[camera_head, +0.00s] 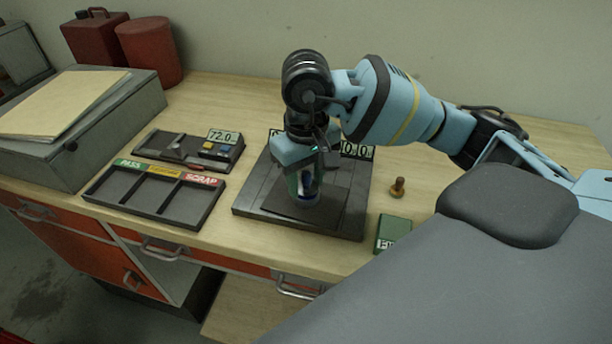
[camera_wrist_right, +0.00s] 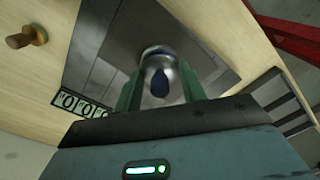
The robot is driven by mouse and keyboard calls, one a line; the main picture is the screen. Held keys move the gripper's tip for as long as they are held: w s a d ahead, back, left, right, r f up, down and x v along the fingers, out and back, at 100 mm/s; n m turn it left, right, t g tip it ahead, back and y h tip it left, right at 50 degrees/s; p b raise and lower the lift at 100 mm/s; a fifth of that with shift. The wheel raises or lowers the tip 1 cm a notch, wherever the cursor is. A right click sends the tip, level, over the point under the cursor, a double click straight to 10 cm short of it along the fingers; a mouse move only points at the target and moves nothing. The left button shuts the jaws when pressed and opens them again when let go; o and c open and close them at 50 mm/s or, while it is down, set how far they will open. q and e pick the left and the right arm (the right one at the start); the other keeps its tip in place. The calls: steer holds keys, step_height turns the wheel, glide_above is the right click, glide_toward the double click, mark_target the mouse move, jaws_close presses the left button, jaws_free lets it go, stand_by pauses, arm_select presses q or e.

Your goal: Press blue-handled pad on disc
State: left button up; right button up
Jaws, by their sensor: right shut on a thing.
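My right gripper (camera_head: 305,180) points down over the dark square plate (camera_head: 345,215) on the bench. It is shut on the blue-handled pad (camera_head: 308,196), which shows between the fingers as a blue and silver shape. In the right wrist view, the right gripper's green fingers (camera_wrist_right: 158,88) stand on both sides of the pad (camera_wrist_right: 160,72), whose blue handle faces the camera. The pad's lower end is low over the plate's middle; I cannot tell whether it touches. The disc is not distinguishable beneath it. My left gripper is out of view.
A three-compartment sorting tray (camera_head: 150,205) and a gauge block reading 72.0 (camera_head: 190,148) lie left of the plate. A small brass knob piece (camera_head: 397,187) and a green box (camera_head: 393,233) stand right. A grey case (camera_head: 75,130) and red canisters (camera_head: 150,52) are at the back left.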

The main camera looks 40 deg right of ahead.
stand_by(0.4)
steer(key=shift+r+p, duration=0.9)
steer(key=shift+r, duration=2.6)
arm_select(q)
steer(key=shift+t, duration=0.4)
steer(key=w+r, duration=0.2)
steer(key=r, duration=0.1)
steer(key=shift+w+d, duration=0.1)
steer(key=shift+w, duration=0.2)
